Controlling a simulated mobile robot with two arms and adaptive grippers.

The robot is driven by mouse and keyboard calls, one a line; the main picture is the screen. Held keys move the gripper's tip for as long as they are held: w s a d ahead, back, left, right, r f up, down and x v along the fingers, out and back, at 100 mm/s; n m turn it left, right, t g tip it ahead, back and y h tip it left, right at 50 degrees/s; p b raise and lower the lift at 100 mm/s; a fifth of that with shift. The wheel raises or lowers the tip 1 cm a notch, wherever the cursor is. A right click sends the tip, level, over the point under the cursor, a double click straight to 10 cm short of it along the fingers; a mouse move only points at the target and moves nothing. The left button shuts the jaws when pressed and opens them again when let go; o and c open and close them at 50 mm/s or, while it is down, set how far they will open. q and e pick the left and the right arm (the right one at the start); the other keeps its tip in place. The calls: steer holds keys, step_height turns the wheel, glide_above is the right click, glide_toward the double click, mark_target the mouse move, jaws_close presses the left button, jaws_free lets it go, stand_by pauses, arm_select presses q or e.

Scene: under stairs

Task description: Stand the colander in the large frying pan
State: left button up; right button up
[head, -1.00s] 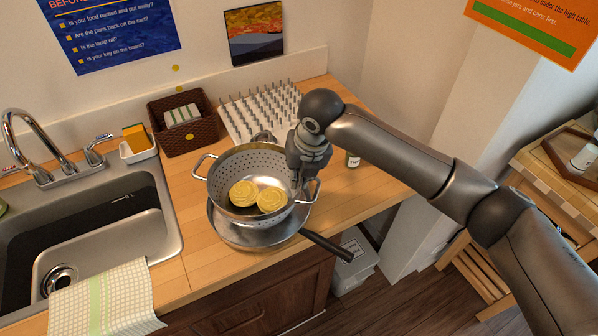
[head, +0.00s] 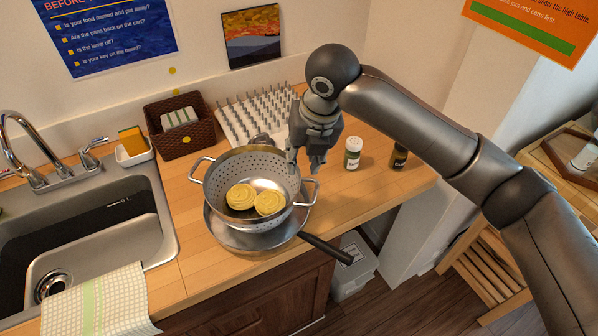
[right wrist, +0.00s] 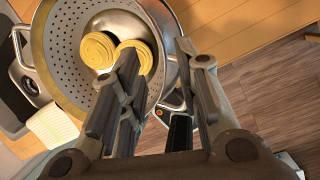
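The metal colander (head: 223,176) stands upright in the large frying pan (head: 226,236), with two yellow pasta nests (head: 241,197) inside. The colander's base is hidden. The pan rests on the wooden counter, its black handle pointing to the lower right. My right gripper (head: 306,170) is open and empty just above and beside the colander's right side, apart from its right handle. In the right wrist view the open fingers (right wrist: 160,75) show with the colander (right wrist: 66,45) beyond them. My left gripper is not in view.
A spiked drying rack (head: 250,118) and a brown basket (head: 183,136) stand behind. A jar (head: 352,154) and a dark bottle (head: 399,157) stand to the right. The sink (head: 100,235) is at left. Some counter at the right is clear.

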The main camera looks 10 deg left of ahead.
steer(key=shift+v, duration=2.1)
